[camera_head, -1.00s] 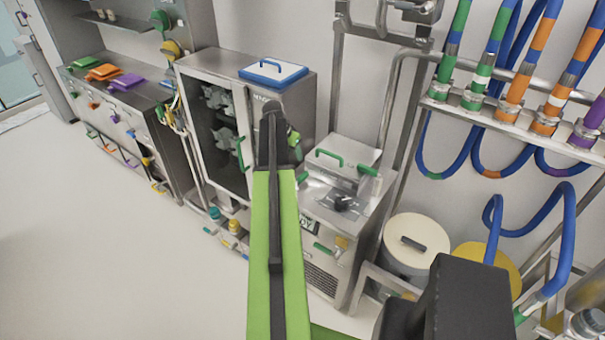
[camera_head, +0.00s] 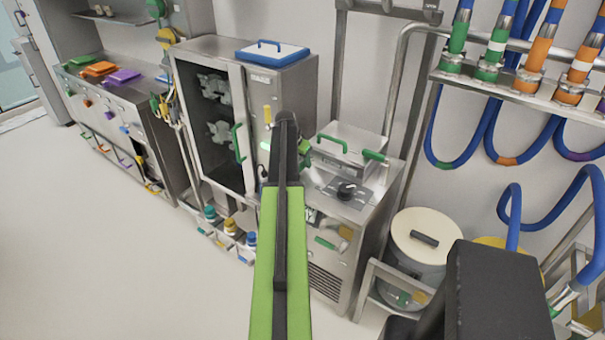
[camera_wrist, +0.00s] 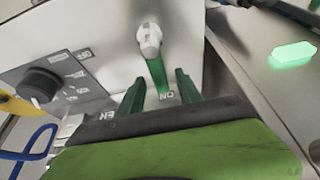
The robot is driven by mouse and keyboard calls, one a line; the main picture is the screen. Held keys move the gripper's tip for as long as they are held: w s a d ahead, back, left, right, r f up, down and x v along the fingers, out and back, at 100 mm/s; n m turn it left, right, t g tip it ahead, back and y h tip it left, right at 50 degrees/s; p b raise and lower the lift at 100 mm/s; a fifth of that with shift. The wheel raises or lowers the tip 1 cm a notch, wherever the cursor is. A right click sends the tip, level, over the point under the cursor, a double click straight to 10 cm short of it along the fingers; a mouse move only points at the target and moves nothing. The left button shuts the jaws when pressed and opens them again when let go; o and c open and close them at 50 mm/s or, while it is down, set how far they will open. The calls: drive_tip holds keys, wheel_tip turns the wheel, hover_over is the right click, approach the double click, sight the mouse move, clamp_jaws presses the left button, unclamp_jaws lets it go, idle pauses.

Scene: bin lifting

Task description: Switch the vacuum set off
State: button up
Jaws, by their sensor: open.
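In the wrist view a green lever (camera_wrist: 157,72) with a pale metal pivot (camera_wrist: 149,38) sits on a light panel, its end pointing toward an ON label. My gripper (camera_wrist: 160,74) is open, with one green finger on each side of the lever's lower end. I cannot tell whether either finger touches it. A black knob (camera_wrist: 40,84) with an OFF marking is at the left. A green lamp (camera_wrist: 293,52) glows at the right. In the head view my arm hides most of the gripper. I cannot tell which unit is the vacuum set.
A cream-lidded drum (camera_head: 421,238) and blue hoses (camera_head: 440,130) are at the right. Open floor (camera_head: 120,270) lies at the left.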

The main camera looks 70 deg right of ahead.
drive_tip(key=shift+d+f, duration=0.2)
drive_tip(key=shift+f, duration=0.3)
drive_tip(key=shift+s+r, duration=0.1)
clamp_jaws()
idle(1.0)
